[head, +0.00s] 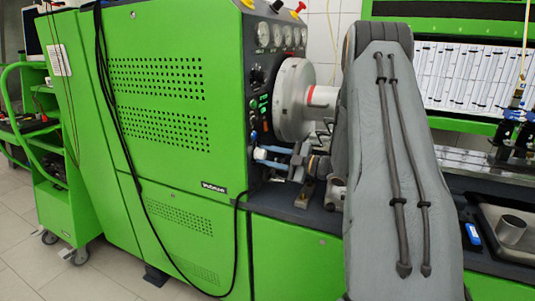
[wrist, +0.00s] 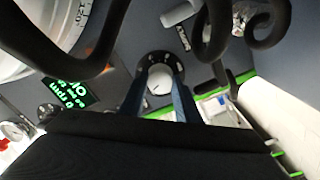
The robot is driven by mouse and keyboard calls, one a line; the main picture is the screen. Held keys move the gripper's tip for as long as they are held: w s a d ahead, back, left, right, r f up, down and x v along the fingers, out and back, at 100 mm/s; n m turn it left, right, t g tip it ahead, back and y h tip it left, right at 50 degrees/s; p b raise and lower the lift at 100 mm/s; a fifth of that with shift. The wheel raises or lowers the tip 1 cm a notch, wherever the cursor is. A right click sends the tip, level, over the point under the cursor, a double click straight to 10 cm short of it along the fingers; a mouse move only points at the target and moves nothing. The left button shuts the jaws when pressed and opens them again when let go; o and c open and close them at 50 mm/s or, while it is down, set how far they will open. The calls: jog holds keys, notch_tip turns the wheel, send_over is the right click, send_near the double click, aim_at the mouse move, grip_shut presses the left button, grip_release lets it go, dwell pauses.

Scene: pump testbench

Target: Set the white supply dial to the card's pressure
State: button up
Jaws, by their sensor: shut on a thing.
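The white supply dial (wrist: 160,83) is in the middle of the wrist view, a round white knob on a dark scale ring with pale marks. A dark pointer line shows on its face, but the scale values are too small to read. My gripper (wrist: 161,76) has its two blue fingers on either side of the knob, shut on it. In the head view my gripper (head: 261,155) reaches left to the panel edge, and the dial (head: 258,153) is a small white spot at its fingertips. I cannot make out the pressure card for certain.
A lit green display (wrist: 72,95) sits left of the dial. A large pale round drum (head: 294,100) stands close above my gripper. Several gauges (head: 263,35) line the panel top. A black cable (head: 118,150) hangs over the green cabinet (head: 165,60). A metal cup (head: 511,230) stands at the right.

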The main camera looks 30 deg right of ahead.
jog(key=m+p, duration=0.3)
jog(key=m, duration=0.3)
jog(key=shift+m, duration=0.3)
jog(key=m+p, duration=0.2)
jog(key=m, duration=0.4)
dwell(0.4)
jog(key=o, duration=1)
jog(key=shift+o, duration=0.2)
jog(key=b+v, duration=0.2)
jog(key=v, duration=0.6)
